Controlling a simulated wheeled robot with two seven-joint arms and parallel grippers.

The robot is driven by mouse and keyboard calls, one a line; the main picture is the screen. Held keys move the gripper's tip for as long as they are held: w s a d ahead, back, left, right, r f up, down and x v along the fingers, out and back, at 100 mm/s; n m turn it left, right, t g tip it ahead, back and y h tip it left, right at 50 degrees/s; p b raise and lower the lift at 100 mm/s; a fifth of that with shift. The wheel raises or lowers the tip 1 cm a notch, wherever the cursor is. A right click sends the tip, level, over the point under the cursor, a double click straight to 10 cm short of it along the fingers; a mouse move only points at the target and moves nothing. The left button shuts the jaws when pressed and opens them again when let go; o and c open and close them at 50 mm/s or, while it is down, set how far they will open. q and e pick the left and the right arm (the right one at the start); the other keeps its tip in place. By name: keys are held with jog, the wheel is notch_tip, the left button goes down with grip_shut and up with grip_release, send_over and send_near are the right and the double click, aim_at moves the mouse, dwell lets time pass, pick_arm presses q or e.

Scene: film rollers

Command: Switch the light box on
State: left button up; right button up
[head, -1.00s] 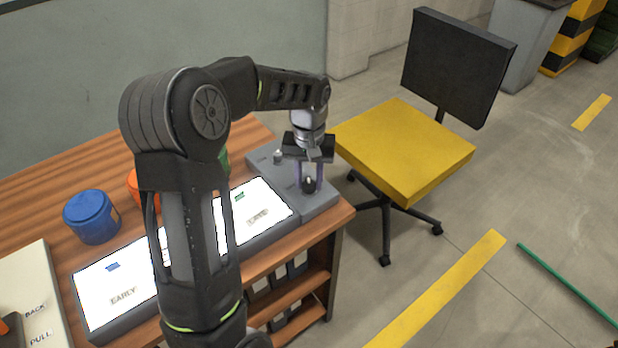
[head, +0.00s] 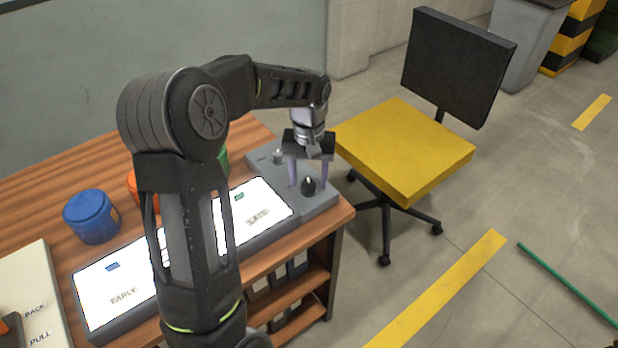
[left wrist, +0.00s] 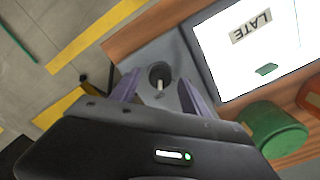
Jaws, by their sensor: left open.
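The light box has two white panels, the one marked EARLY (head: 135,275) and the one marked LATE (head: 240,228). Both glow bright white in the head view. A grey control block (head: 325,202) adjoins the LATE panel at the table's right end. It carries a black knob (head: 309,187), which shows in the left wrist view with a pale pointer mark (left wrist: 159,76). My left gripper (head: 309,176) is open and points down just above the knob, with its fingers spread on either side and apart from it. My right gripper is out of view.
A blue tub (head: 92,217), an orange tub (head: 132,184) and a green tub (left wrist: 274,128) stand behind the panels. A yellow chair (head: 405,150) is right of the table.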

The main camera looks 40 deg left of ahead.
aim_at(309, 183)
pick_arm(q)
notch_tip(309, 183, up, 7)
jog(key=shift+r, duration=0.1)
dwell(0.7)
